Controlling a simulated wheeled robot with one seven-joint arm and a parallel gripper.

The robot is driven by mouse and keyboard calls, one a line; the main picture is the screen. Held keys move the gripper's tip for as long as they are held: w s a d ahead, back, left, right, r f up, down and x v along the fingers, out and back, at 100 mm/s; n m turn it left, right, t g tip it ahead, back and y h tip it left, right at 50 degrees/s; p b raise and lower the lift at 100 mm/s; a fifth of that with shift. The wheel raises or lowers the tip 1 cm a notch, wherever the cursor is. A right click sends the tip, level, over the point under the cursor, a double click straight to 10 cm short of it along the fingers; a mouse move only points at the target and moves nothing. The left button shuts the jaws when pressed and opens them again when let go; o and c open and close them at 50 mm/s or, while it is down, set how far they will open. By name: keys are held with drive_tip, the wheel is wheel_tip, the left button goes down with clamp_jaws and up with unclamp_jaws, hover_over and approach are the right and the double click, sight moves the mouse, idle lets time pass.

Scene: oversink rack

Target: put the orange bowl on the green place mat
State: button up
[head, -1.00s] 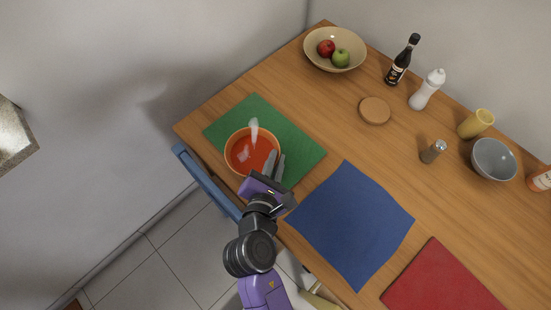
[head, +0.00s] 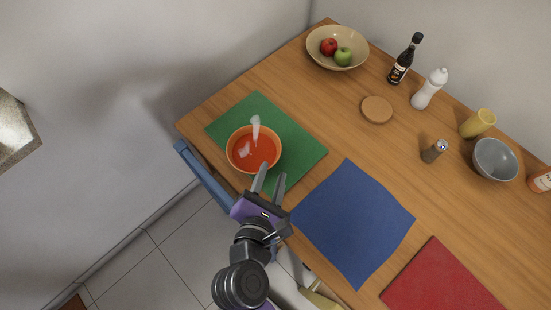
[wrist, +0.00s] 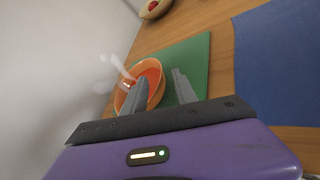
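The orange bowl (head: 253,150) sits upright on the green place mat (head: 297,150), near the mat's left side. A white utensil-like object (head: 255,127) sticks up from inside the bowl. My gripper (head: 269,184) is open and empty, just in front of the bowl, over the mat's near edge. In the wrist view the bowl (wrist: 144,84) lies beyond the fingers on the green mat (wrist: 190,65). The left finger overlaps part of the bowl there, but the head view shows a gap between the fingers and most of the bowl.
A blue mat (head: 352,225) and a red mat (head: 443,280) lie to the right. A fruit bowl (head: 337,47), bottles, a cork coaster (head: 377,109), a shaker (head: 434,150) and a grey bowl (head: 494,160) stand toward the back and right. A blue chair (head: 205,178) adjoins the table's edge.

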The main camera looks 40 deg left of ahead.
drive_tip(key=v, duration=0.5)
drive_tip(key=shift+s+d+r, duration=0.15)
drive_tip(key=shift+s+r, duration=0.05)
drive_tip(key=shift+s, duration=0.05)
